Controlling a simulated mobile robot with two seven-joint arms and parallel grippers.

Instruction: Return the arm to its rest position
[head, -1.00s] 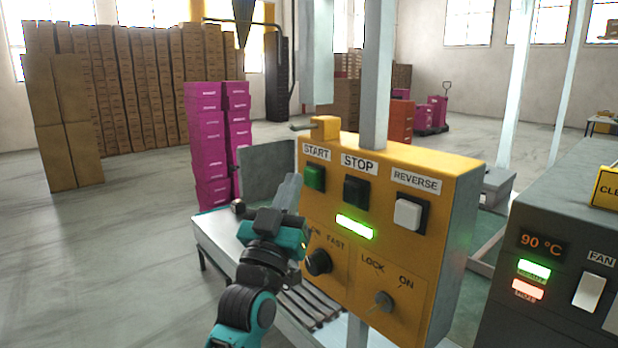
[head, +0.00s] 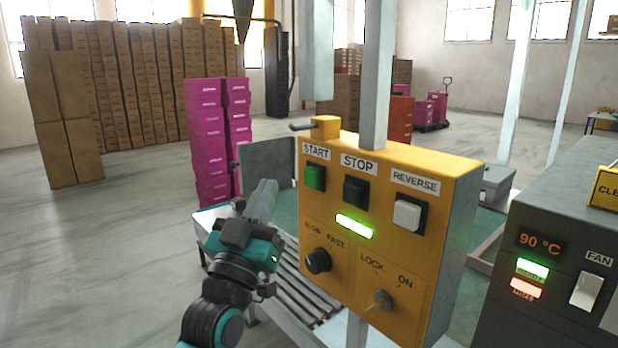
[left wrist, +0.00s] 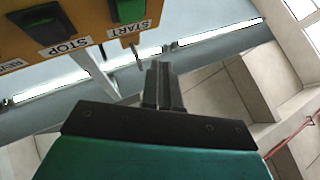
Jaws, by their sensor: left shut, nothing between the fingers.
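My left gripper (head: 262,198) is shut and empty, left of the yellow control box (head: 400,235) and clear of it in the head view. Its shut fingers also show in the left wrist view (left wrist: 163,85), with the START (left wrist: 130,10) and STOP (left wrist: 70,25) buttons at the top left. The box carries a green START button (head: 315,177), a black STOP button (head: 356,191), a white REVERSE button (head: 408,213), a speed knob (head: 318,261) and a lock key switch (head: 380,300). A green lamp (head: 355,226) is lit. My right gripper is out of view.
A roller conveyor (head: 305,290) lies behind and below my arm. A dark panel (head: 550,265) reading 90 °C stands at the right. Pink boxes (head: 208,140) and brown carton stacks (head: 140,85) stand behind. The floor (head: 110,250) at the left is open.

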